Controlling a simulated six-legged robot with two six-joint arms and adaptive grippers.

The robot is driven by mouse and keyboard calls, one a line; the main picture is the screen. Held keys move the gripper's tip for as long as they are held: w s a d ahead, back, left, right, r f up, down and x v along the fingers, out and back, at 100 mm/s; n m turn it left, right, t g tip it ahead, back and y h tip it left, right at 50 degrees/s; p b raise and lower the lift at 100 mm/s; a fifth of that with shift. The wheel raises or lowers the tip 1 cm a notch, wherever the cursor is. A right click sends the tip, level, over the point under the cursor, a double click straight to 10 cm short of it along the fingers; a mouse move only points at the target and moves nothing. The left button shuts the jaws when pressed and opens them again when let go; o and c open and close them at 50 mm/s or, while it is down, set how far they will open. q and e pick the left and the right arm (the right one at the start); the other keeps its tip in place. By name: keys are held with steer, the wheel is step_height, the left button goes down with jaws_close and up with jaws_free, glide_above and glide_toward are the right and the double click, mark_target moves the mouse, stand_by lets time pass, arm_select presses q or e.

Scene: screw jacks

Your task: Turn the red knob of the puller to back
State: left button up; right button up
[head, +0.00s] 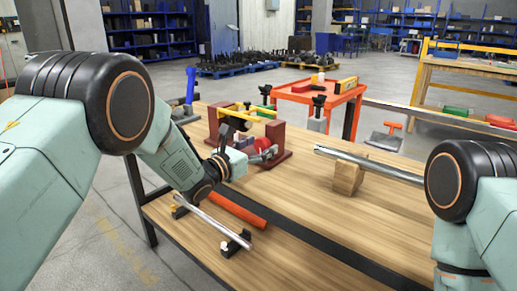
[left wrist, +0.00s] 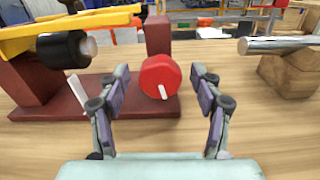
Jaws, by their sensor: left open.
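The red knob (left wrist: 160,76) is a round disc with a pale pin or mark at its lower right. In the left wrist view it stands between my two open fingers, a little beyond the tips, and I see no contact. The puller (left wrist: 62,124) has a dark red base with uprights, a yellow bar (left wrist: 70,34) and a black cylinder (left wrist: 64,49). In the head view the puller (head: 274,140) stands on the wooden table, with the knob (head: 262,144) partly hidden. My left gripper (left wrist: 161,92) is open and empty; it also shows in the head view (head: 238,160). My right gripper is out of view.
A metal rod (head: 365,162) rests on a wooden block (head: 348,177) to the right. A red bar (head: 238,208) and another rod on black supports (head: 236,243) lie at the table's front left. An orange stand (head: 320,92) is behind. The middle right of the table (head: 330,220) is clear.

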arm_select(q)
steer(key=shift+c, duration=0.4)
steer(key=c, duration=1.1)
steer(key=shift+o, duration=0.2)
steer(key=shift+n, duration=0.3)
